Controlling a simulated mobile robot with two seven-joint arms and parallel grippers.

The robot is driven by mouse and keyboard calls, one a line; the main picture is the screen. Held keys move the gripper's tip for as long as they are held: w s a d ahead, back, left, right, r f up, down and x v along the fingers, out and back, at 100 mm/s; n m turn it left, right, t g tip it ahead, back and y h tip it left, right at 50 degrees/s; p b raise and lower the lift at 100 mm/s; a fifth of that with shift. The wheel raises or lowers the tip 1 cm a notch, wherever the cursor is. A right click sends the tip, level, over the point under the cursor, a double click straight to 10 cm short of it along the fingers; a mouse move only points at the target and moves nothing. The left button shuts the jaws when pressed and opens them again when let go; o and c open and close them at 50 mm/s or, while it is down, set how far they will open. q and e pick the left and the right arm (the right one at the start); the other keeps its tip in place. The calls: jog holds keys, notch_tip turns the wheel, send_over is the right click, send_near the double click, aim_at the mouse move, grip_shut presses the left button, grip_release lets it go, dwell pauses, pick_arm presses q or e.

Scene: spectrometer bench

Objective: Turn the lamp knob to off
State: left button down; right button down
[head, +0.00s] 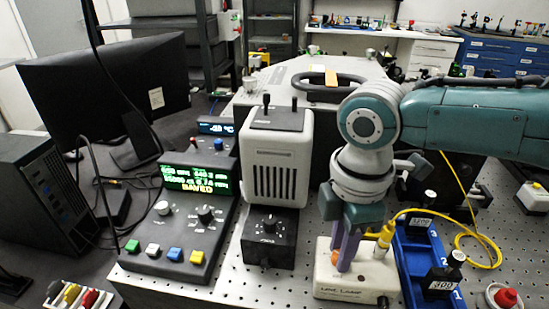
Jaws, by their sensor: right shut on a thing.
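The line lamp (352,285) is a cream box with dark lettering on its front, at the lower middle right on the perforated bench top. My right gripper (345,262) comes down from above with its purple fingers on top of the lamp box. It is shut on the lamp knob, which the fingers hide, so its setting cannot be read. A small orange part (335,257) shows beside the left finger. My left gripper is not in view.
A yellow cable (462,228) runs to the lamp's top. A blue tray (418,262) with black, labelled items stands close on the right.

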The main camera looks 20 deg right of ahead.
jog(key=c, duration=0.7)
grip_release()
notch_tip(320, 180, up, 10)
jog(key=shift+p, duration=0.4)
jog(key=s+a+f+m+t+y, duration=0.2)
jog(key=s+a+f+m+y, duration=0.15)
jog(key=s+a, duration=0.65)
jog(key=s+d+r+m+t+h, duration=0.15)
jog(key=s+d+m+h, duration=0.25)
jog(key=s+d+m, duration=0.5)
notch_tip(320, 180, up, 35)
jog(key=w+a+p, duration=0.1)
jog(key=w+p, duration=0.1)
jog(key=p, duration=3.3)
jog(key=shift+w+a+y+p, duration=0.35)
jog(key=shift+w+a, duration=0.05)
